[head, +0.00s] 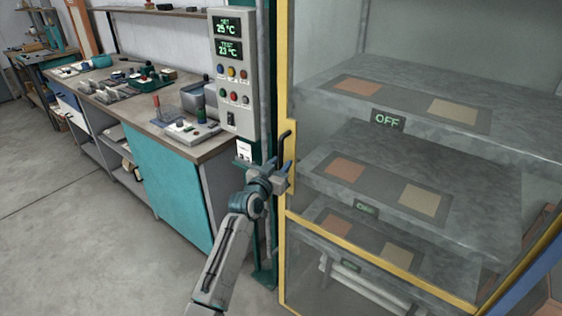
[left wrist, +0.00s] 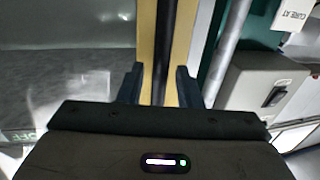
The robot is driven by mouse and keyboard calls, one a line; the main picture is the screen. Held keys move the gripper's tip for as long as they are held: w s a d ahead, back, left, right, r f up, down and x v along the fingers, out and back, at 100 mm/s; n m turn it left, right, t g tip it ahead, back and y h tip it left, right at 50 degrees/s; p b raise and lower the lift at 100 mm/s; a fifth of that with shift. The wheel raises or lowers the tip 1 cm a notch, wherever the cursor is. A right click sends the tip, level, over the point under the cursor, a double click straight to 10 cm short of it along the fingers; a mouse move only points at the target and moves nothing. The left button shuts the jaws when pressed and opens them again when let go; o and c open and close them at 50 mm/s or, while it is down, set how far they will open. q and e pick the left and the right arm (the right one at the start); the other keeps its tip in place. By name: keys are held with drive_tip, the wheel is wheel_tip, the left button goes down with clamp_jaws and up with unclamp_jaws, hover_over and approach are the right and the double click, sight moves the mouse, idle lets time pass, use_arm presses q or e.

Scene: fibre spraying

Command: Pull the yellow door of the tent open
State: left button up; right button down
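The tent's yellow door (head: 285,75) has a yellow frame with clear panes and stands across the front of the tent. Its black upright handle (head: 283,146) is near the left edge of the door. My left gripper (head: 282,172) is at the lower part of this handle. In the left wrist view the two fingers of my left gripper (left wrist: 158,85) are apart, one on each side of the black handle (left wrist: 165,45), with gaps showing between. The yellow door frame (left wrist: 146,40) lies behind the handle. My right gripper is not in view.
Behind the panes are grey shelves (head: 420,100) with orange and tan squares and "OFF" signs. A control box (head: 233,75) stands left of the door. A workbench (head: 170,135) with tools runs along the left wall. The floor (head: 80,220) at the left is clear.

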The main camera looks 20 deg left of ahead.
use_arm(q)
drive_tip(key=shift+w+d, duration=0.1)
drive_tip(key=shift+w, duration=0.35)
clamp_jaws()
